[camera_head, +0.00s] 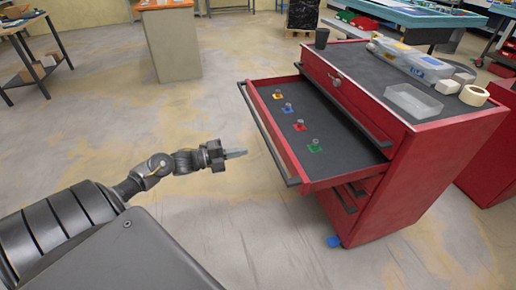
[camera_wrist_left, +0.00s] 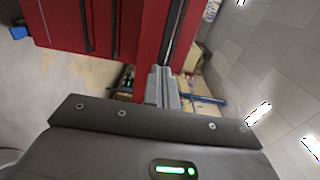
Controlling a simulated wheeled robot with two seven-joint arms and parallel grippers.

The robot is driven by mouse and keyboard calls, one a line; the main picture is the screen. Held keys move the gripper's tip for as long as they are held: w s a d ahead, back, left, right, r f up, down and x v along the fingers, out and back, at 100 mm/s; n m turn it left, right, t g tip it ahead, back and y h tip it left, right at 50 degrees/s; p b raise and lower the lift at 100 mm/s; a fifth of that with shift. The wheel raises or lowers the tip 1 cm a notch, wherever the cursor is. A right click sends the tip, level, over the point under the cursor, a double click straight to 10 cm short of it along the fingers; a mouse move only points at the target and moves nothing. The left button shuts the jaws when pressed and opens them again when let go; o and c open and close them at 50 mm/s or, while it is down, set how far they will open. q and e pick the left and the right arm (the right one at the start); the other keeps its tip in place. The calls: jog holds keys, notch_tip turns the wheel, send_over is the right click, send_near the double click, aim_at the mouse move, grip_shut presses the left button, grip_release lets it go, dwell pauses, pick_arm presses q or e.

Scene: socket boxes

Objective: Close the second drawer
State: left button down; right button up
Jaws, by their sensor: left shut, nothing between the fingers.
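A red tool cabinet (camera_head: 420,185) stands at the right in the head view. One of its upper drawers (camera_head: 310,182) is pulled far out to the left, below the closed top section. The open drawer has a dark handle bar (camera_head: 265,130) along its front edge. Several small sockets on coloured squares (camera_head: 300,126) lie in it. My left gripper (camera_head: 236,154) is shut and empty, left of the drawer front and apart from it in the head view. In the left wrist view, the fingers (camera_wrist_left: 162,85) point toward the red cabinet (camera_wrist_left: 130,20). My right gripper is not in view.
On the cabinet top are a dark cup (camera_head: 321,38), a clear tray (camera_head: 413,101), a tape roll (camera_head: 474,95) and packages. Bare floor (camera_head: 230,220) surrounds my left arm. Workbenches stand farther back.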

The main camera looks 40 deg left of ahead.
pick_arm(q)
jog(key=x, duration=0.6)
jog(key=shift+w+d, duration=0.2)
jog(key=shift+w, duration=0.1)
